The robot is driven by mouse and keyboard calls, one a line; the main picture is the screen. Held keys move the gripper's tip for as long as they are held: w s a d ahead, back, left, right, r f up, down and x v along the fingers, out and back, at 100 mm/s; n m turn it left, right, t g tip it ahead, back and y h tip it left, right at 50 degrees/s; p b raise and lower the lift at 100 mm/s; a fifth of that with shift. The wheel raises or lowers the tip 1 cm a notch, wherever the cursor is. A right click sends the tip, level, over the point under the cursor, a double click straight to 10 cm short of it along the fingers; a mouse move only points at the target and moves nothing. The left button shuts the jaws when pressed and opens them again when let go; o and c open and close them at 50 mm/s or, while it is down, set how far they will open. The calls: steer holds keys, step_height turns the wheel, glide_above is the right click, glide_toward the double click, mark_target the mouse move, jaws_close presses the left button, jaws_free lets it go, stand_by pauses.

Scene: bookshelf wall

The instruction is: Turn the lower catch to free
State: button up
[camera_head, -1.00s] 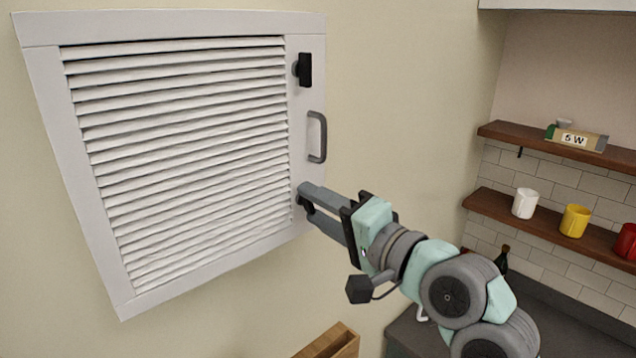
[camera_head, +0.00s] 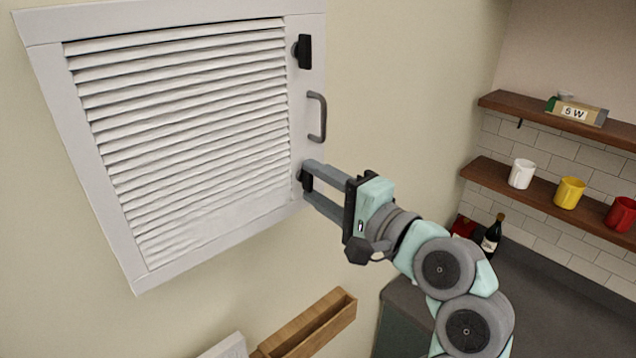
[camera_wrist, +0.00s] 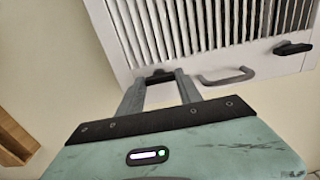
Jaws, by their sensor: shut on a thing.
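The white louvred door (camera_head: 215,258) is on the wall at the left of the head view. The lower catch (camera_head: 305,181) is a small black piece on its right frame, partly hidden by my fingers. My gripper (camera_head: 307,179) is shut on it. In the wrist view, the dark lower catch (camera_wrist: 160,79) shows between the fingertips of my gripper (camera_wrist: 160,77); its exact angle is hard to tell. The black upper catch (camera_head: 304,51) stands upright on the same frame, clear of my gripper. It also shows in the wrist view (camera_wrist: 293,48).
A grey pull handle (camera_head: 322,117) sits between the catches, close above my fingers. A wooden box (camera_head: 318,322) is below. Shelves at the right hold white (camera_head: 522,174), yellow (camera_head: 569,192) and red (camera_head: 620,214) mugs. A dark bottle (camera_head: 492,236) stands behind my arm.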

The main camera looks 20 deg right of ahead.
steer(key=o, duration=1.4)
steer(key=b+v, duration=0.3)
steer(key=v, duration=0.7)
steer(key=shift+s+d, duration=0.15)
steer(key=shift+s, duration=0.2)
